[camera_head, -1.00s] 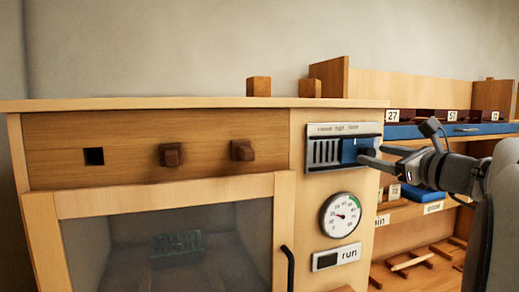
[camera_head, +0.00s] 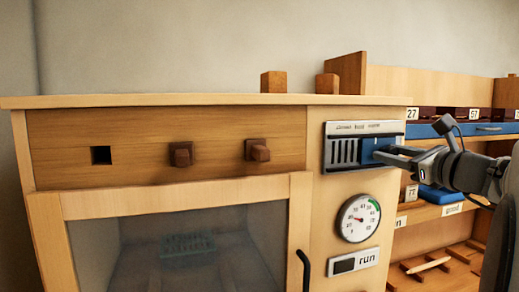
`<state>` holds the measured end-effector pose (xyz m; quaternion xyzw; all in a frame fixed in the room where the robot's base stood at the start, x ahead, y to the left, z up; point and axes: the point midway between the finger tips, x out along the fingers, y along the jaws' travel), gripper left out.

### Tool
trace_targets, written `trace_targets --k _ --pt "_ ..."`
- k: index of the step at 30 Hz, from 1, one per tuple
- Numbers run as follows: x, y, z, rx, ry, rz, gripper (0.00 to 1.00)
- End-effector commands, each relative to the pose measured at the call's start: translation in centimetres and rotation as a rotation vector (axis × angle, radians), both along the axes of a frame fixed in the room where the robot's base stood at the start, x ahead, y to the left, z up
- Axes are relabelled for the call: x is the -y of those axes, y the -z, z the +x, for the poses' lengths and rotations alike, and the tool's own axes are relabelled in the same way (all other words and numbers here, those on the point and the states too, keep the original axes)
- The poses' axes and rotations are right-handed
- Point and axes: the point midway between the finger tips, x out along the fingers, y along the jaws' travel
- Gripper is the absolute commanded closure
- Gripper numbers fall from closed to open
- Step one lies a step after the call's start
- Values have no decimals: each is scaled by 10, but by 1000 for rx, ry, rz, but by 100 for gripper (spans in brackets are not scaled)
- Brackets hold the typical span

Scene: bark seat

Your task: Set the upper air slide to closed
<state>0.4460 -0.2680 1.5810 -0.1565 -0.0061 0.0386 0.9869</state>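The upper air slide is a pale metal plate (camera_head: 364,128) on the right post of the wooden cabinet, with small lettering too blurred to read. Dark vertical slots show in its left half. A blue slider (camera_head: 367,150) covers the right half. My gripper (camera_head: 386,156) reaches in from the right, its fingertips at the blue slider. The fingers hide the dark knob on the slider and part of its right side. I cannot tell whether they grip the knob or only lie around it.
Below the slide are a round dial (camera_head: 358,218) and a "run" plate (camera_head: 354,261). A glass door with a black handle (camera_head: 304,270) is left of them. A shelf unit (camera_head: 425,85) with labelled compartments stands at the right, behind my arm.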

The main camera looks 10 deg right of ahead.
Motion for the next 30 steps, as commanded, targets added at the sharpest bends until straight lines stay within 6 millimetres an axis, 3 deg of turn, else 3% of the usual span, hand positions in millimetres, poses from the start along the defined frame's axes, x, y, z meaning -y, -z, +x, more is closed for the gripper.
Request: trace_targets --k 1,6,30 --pt "0 0 0 0 0 0 70" --pt "0 0 0 0 0 0 100" --pt "0 0 0 0 0 0 100"
